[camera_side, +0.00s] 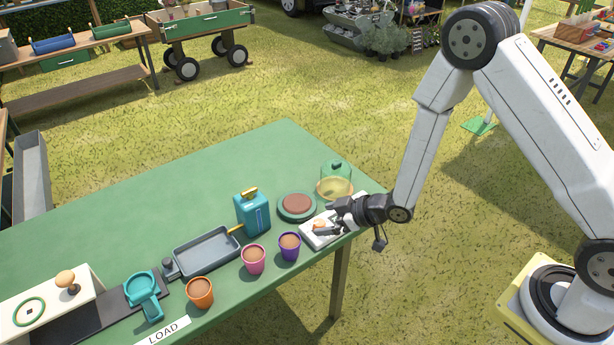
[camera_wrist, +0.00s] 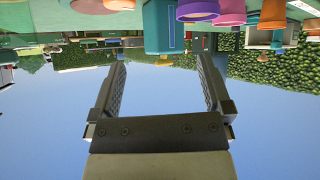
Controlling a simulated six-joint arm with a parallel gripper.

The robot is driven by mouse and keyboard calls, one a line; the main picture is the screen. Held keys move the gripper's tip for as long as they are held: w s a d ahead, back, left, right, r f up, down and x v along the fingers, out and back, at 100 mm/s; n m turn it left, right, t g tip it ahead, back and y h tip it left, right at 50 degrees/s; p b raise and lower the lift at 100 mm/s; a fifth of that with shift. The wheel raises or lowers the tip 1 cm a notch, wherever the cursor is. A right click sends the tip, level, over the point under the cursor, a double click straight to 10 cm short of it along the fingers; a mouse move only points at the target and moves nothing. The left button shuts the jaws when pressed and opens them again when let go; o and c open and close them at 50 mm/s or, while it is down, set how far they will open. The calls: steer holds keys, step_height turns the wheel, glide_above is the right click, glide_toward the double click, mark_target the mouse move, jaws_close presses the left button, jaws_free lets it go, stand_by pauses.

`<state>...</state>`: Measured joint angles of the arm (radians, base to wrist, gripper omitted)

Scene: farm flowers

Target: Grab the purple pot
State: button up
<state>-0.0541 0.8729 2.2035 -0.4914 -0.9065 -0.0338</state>
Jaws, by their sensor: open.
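The purple pot (camera_side: 289,247) stands upright on the green table, with brown content at its top. It is just right of the pink pot. My gripper (camera_side: 335,214) is open and empty, above a white block at the table's right edge, to the right of the purple pot and apart from it. In the wrist view, which looks upside down, the purple pot (camera_wrist: 198,10) is at the top, beyond my open gripper (camera_wrist: 158,70).
A pink pot (camera_side: 253,259) and an orange pot (camera_side: 200,292) stand left of the purple one. A teal canister (camera_side: 253,213), a grey tray (camera_side: 207,252), a round green-rimmed dish (camera_side: 296,207) and a glass dome (camera_side: 335,180) are behind. The table's far left (camera_side: 150,200) is clear.

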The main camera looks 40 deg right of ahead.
mark_target(281, 240)
steer(key=shift+s+a+f+n+t+y, duration=0.15)
steer(key=shift+s+a+f+n+y, duration=0.05)
steer(key=shift+a+f+y, duration=0.4)
steer(key=shift+s+a+f+n+t+y, duration=0.1)
steer(key=shift+s+a+f+n+y, duration=0.15)
steer(key=shift+a+f+y, duration=0.35)
steer(key=shift+s+a+f+n+t+y, duration=0.15)
steer(key=shift+s+a+f+y, duration=0.05)
steer(key=shift+a+f+y, duration=0.4)
steer(key=shift+r, duration=0.1)
steer(key=shift+x, duration=1.3)
steer(key=shift+w, duration=0.1)
steer(key=shift+x, duration=2.5)
steer(key=c, duration=1.1)
steer(key=shift+r, duration=0.1)
steer(key=shift+c, duration=0.2)
